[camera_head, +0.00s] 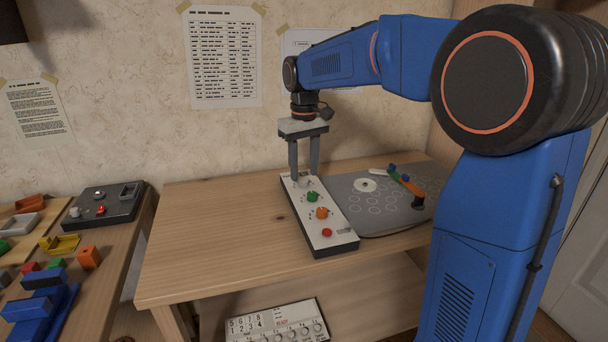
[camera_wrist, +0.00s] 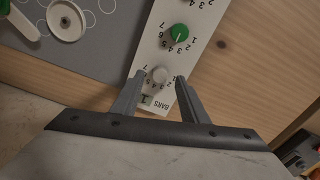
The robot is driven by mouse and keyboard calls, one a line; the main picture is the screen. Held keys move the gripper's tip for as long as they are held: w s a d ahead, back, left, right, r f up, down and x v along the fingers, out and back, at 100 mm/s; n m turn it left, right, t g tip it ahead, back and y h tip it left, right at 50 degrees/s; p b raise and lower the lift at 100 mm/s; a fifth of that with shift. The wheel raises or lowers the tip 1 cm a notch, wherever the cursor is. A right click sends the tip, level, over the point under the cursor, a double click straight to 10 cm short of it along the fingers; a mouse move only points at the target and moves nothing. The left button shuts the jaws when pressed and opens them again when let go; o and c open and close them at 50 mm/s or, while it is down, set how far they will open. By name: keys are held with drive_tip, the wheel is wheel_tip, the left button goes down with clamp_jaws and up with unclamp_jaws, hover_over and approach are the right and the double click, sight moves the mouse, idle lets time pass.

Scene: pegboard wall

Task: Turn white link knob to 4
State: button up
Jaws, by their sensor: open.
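The white knob (camera_wrist: 160,75) sits on the light control panel (camera_head: 310,224), at its far end by the wall. Printed numbers surround it; its pointer is too faint to read. My gripper (camera_head: 304,177) points down over that end of the panel. In the wrist view my gripper's fingertips (camera_wrist: 159,78) stand apart, one on each side of the white knob, with a visible gap. It is open and holds nothing. In the head view the fingers largely hide the knob.
A grey board (camera_head: 376,212) with a white disc (camera_head: 365,185) lies to the right. The wooden table (camera_head: 220,230) is clear on the left.

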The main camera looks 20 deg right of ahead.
drive_tip(key=shift+f, duration=1.1)
clamp_jaws()
drive_tip(key=shift+m, duration=0.4)
drive_tip(key=m, duration=0.4)
drive_tip(key=shift+m, duration=0.4)
drive_tip(key=m, duration=0.6)
